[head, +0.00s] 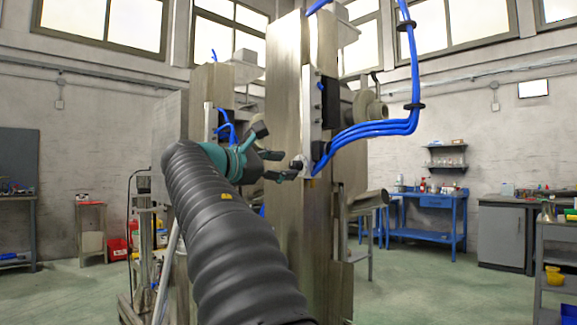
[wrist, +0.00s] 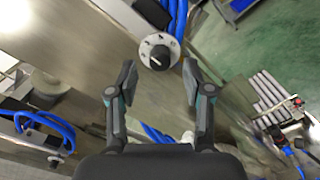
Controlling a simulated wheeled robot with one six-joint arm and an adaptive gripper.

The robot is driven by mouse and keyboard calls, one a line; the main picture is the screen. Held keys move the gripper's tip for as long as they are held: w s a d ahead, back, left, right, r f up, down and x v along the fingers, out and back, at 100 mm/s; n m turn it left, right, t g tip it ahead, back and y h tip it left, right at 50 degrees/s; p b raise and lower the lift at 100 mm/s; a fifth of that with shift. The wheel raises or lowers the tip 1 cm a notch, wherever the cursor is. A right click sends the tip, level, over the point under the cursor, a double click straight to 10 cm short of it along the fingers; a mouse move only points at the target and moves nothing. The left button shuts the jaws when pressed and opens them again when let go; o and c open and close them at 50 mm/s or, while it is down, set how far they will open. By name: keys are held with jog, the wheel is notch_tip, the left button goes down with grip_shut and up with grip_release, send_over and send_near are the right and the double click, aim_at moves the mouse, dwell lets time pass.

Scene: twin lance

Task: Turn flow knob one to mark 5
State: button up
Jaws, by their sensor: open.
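A small black knob (wrist: 160,57) sits on a round pale dial with dark marks, mounted on a metal column face. A light line shows on the knob, but the mark it points at is too small to read. No label shows that tells which numbered knob it is. In the wrist view my gripper (wrist: 158,78) is open, its two fingers apart on either side just below the dial, with nothing between them. In the head view my gripper (head: 280,165) is beside the column, close to the pale dial (head: 305,165), whose knob is partly hidden by the fingers.
Blue hoses (head: 375,128) run along the column (head: 285,75) just right of the dial. A second column (head: 212,85) stands to the left. A blue workbench (head: 430,235) and a grey cabinet (head: 502,235) stand farther back right, with open green floor before them.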

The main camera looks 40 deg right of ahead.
jog(key=shift+w+d, duration=0.1)
jog(key=shift+d, duration=1.05)
grip_shut()
